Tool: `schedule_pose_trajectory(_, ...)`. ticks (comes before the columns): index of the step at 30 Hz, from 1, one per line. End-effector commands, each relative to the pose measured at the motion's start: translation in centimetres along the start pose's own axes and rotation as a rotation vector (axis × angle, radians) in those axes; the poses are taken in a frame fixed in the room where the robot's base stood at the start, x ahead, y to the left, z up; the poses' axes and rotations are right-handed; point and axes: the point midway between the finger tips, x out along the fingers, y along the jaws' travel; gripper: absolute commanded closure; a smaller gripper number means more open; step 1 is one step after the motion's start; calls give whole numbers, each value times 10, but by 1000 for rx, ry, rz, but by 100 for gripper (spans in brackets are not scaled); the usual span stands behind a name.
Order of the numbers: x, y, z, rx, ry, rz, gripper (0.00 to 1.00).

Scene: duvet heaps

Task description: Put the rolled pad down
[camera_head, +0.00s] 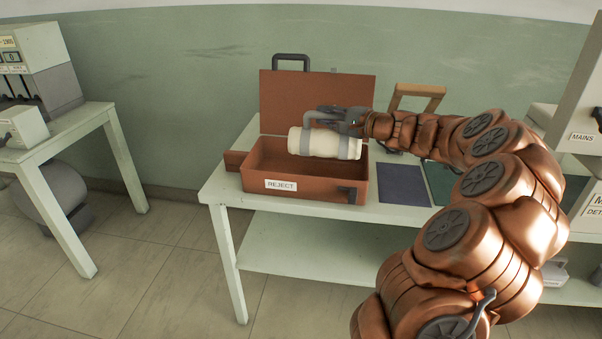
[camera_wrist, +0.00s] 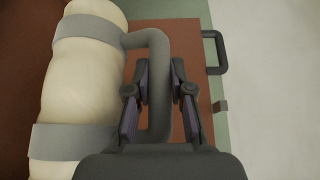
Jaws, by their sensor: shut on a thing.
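The rolled pad (camera_head: 312,144) is a cream roll with grey straps and a grey loop handle. In the wrist view the pad (camera_wrist: 82,90) lies at the left, its handle (camera_wrist: 162,85) reaching between the fingers. My gripper (camera_head: 343,118) is shut on that handle, and in the wrist view its dark fingers (camera_wrist: 160,105) stand on both sides of the handle. The pad is held level over the open brown case (camera_head: 310,190), which bears a REJECT label (camera_head: 281,185).
The case's raised lid (camera_head: 315,100) stands behind the pad. The case rests on a pale table (camera_head: 225,190). A dark blue mat (camera_head: 403,185) and a wooden frame (camera_head: 420,90) are to its right. Another table (camera_head: 75,125) with equipment stands at the left.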

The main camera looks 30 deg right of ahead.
Motion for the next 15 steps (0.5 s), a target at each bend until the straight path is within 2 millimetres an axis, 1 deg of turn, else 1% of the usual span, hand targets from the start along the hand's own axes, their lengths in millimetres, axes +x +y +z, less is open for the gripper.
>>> schedule_pose_trajectory(4,-4,-1,-3,0,8,-4,100)
schedule_pose_trajectory(7,-4,5,-5,1,8,-4,100)
schedule_pose_trajectory(15,2,48,-12,3,7,-3,100)
